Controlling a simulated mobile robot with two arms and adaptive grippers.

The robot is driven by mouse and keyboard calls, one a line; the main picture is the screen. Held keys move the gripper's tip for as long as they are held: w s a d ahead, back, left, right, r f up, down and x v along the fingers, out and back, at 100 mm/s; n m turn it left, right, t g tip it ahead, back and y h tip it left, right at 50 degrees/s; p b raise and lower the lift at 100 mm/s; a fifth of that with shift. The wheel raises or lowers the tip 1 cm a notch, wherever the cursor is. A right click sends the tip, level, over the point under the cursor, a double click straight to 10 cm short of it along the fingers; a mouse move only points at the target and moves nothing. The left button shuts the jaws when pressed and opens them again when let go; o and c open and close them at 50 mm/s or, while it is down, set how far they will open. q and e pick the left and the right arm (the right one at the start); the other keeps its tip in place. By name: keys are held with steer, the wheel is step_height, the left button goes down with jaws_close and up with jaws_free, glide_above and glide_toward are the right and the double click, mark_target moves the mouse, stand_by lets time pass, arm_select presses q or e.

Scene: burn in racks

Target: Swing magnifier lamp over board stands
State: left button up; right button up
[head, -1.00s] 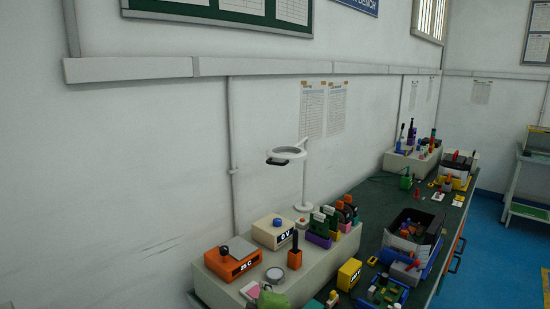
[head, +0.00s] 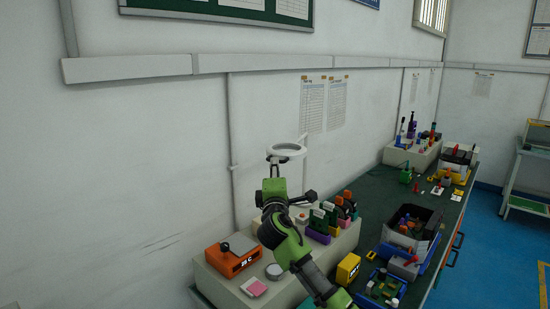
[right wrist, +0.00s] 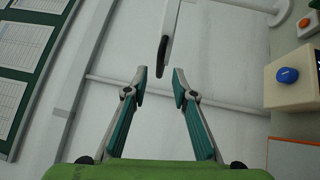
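The white magnifier lamp (head: 288,150) has a ring-shaped head, its pole partly hidden behind my right arm in the head view. In the right wrist view its dark handle (right wrist: 163,56) lies just beyond my right fingertips, near the gap between them, with the white head edge (right wrist: 171,22) behind it. My right gripper (right wrist: 160,80) is open and empty. In the head view it is raised just below the lamp head. Upright green boards on coloured stands (head: 319,221) stand on the ledge right of my arm. My left gripper is not in view.
An orange box (head: 231,257) and a pink pad (head: 255,287) sit left of my arm. A cream box with a blue button (right wrist: 288,76) shows in the right wrist view. A yellow box (head: 348,269) and a blue-rimmed bin (head: 433,248) stand to the right. The wall is close behind.

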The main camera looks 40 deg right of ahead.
steer(key=p+x, duration=0.1)
steer(key=x, duration=0.4)
steer(key=shift+w+d, duration=0.25)
steer(key=shift+w, duration=0.05)
steer(key=shift+r, duration=0.1)
jaws_close()
